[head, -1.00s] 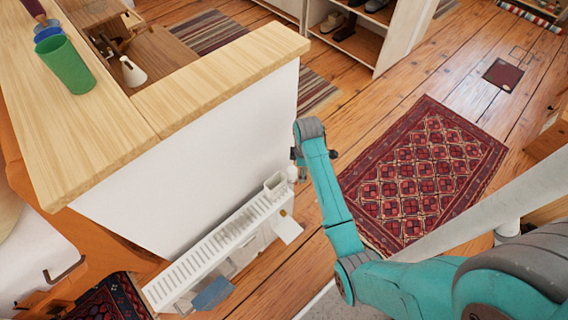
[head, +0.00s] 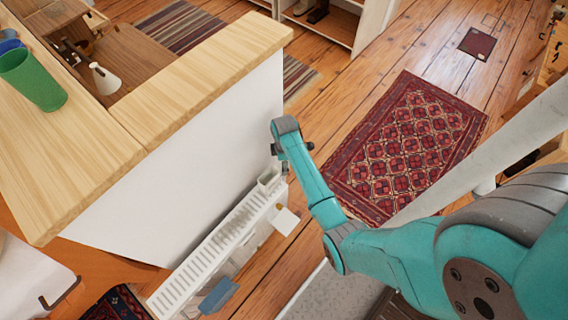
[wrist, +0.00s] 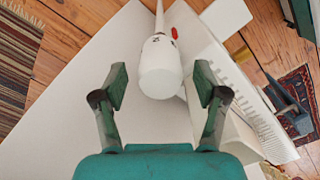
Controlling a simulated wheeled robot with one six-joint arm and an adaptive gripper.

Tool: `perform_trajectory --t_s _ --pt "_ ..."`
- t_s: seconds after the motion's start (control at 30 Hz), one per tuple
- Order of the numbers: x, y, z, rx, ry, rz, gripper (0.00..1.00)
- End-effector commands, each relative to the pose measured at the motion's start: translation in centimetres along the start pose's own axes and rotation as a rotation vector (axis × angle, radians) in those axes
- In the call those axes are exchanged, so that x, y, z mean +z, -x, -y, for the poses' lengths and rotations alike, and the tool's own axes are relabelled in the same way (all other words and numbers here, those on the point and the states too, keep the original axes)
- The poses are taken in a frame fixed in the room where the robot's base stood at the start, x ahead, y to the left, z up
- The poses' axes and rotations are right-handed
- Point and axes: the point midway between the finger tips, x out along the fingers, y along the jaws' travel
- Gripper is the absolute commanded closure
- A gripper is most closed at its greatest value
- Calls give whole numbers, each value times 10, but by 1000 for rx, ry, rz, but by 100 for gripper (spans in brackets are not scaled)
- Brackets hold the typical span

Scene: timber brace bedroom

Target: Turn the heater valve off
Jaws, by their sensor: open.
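The white heater (head: 205,262) runs low along the white end wall, and part of it shows at the right in the wrist view (wrist: 228,85). Its valve is a white rounded knob (wrist: 160,72) with small dark marks and a red spot, on a thin pipe. My gripper (wrist: 161,88) is open, with one finger on each side of the knob's near end and visible gaps to both. In the head view my gripper (head: 278,150) is above the heater's far end, and the valve is mostly hidden there.
A wooden counter (head: 190,85) tops the wall beside my gripper, with a green cup (head: 35,82) on it. A blue item (head: 218,295) lies by the heater. A red patterned rug (head: 405,150) lies on the open wooden floor to the right.

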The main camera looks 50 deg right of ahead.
Motion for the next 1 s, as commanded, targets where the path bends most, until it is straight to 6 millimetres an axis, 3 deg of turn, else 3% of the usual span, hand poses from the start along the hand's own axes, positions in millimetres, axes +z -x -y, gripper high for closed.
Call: perform_trajectory --t_s 0.2,0.5,0.73,1.0 --pt "0 -16 0 1 0 0 28" --pt "0 -17 0 1 0 0 28" --pt "0 -17 0 1 0 0 85" --pt "0 -17 0 1 -15 0 88"
